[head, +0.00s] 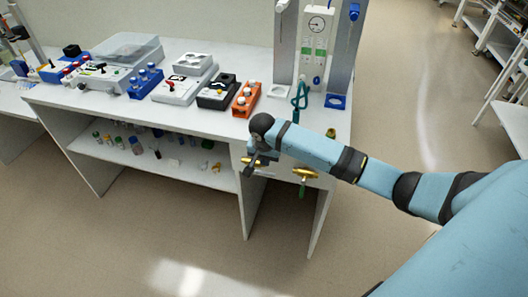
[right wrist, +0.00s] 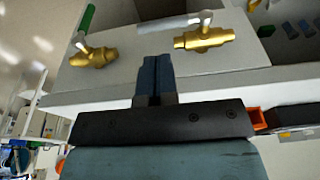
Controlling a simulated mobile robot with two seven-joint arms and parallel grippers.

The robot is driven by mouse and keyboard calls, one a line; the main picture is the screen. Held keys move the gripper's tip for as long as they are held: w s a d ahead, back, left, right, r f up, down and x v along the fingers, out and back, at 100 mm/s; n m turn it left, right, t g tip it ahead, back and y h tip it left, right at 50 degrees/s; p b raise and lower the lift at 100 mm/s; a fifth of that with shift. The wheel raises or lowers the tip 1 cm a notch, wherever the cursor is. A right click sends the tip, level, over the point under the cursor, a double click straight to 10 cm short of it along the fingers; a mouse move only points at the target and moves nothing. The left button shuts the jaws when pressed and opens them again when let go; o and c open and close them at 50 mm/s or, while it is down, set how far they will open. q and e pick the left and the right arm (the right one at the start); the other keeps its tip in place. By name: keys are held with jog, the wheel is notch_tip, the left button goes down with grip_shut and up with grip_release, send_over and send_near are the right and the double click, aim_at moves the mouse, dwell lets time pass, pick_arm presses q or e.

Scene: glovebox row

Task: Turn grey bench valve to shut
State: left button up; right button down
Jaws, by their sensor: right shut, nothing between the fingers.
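The grey bench valve (right wrist: 205,39) has a brass body and a grey lever (right wrist: 172,23). In the right wrist view the lever extends left from the body, roughly along its length. In the head view this valve (head: 246,160) is partly hidden by my right gripper (head: 248,168) at the bench's front. In the right wrist view my right gripper (right wrist: 155,62) is shut and empty. Its fingertips lie just below the lever in the picture, left of the brass body; I cannot tell whether they touch the lever. My left gripper is not in view.
A second brass valve with a green handle (right wrist: 88,18) sits beside it, and also shows in the head view (head: 303,180). The bench top (head: 215,120) carries an orange rack (head: 246,100), a blue rack and several instruments. Open floor lies in front.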

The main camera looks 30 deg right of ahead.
aim_at(267, 173)
jog(key=f, duration=0.4)
jog(key=d+f, duration=0.1)
jog(key=f, duration=0.1)
jog(key=shift+w+f, duration=0.35)
jog(key=shift+w, duration=0.05)
jog(key=shift+s+f, duration=0.1)
